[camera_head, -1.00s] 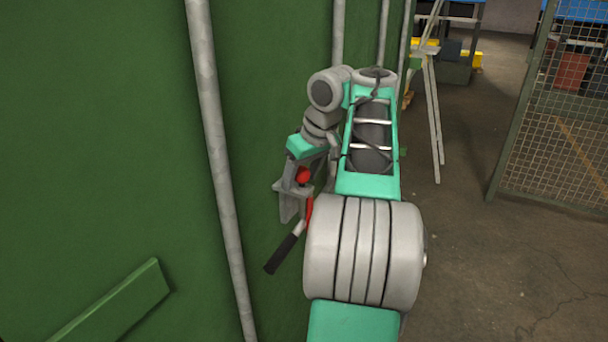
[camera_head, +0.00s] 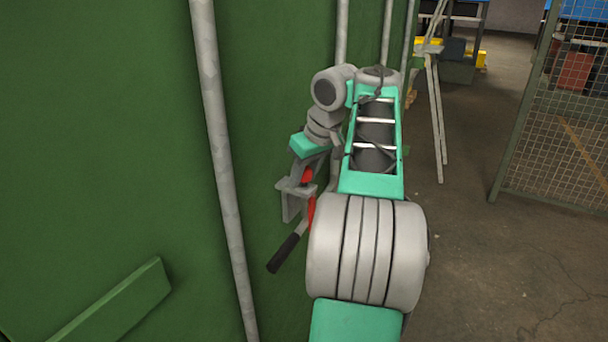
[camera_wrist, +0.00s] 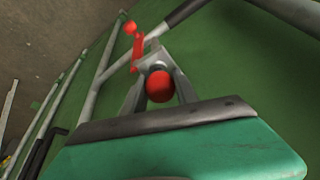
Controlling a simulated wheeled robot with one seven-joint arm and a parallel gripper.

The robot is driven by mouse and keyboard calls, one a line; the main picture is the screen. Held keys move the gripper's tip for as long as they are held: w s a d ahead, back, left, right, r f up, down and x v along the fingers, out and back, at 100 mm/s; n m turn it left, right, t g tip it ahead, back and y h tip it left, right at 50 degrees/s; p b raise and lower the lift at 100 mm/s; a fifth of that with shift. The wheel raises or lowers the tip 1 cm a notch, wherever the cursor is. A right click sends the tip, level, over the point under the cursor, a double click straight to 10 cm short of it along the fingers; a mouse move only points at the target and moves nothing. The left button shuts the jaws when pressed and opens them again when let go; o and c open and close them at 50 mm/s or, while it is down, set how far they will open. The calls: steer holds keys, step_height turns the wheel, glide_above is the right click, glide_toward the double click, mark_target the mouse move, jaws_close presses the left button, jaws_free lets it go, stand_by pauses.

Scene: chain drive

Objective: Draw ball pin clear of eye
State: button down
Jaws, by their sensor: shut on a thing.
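The ball pin's red ball head (camera_wrist: 160,86) is between the two grey fingers of my gripper (camera_wrist: 155,56) in the wrist view. The gripper is shut on it. In the head view, the red ball (camera_head: 307,175) shows partly, below the teal wrist of my arm. A grey bracket (camera_head: 290,203) on the green wall side is just below it. The pin's shank and the eye cannot be made out clearly, so I cannot tell how far the pin sits in the eye.
A grey vertical pipe (camera_head: 222,150) runs along the green wall (camera_head: 100,120).

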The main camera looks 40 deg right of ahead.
steer(key=c, duration=0.9)
jaws_free()
steer(key=p+v, duration=0.5)
steer(key=v, duration=0.2)
steer(key=shift+s+r, duration=0.2)
steer(key=shift+r, duration=0.15)
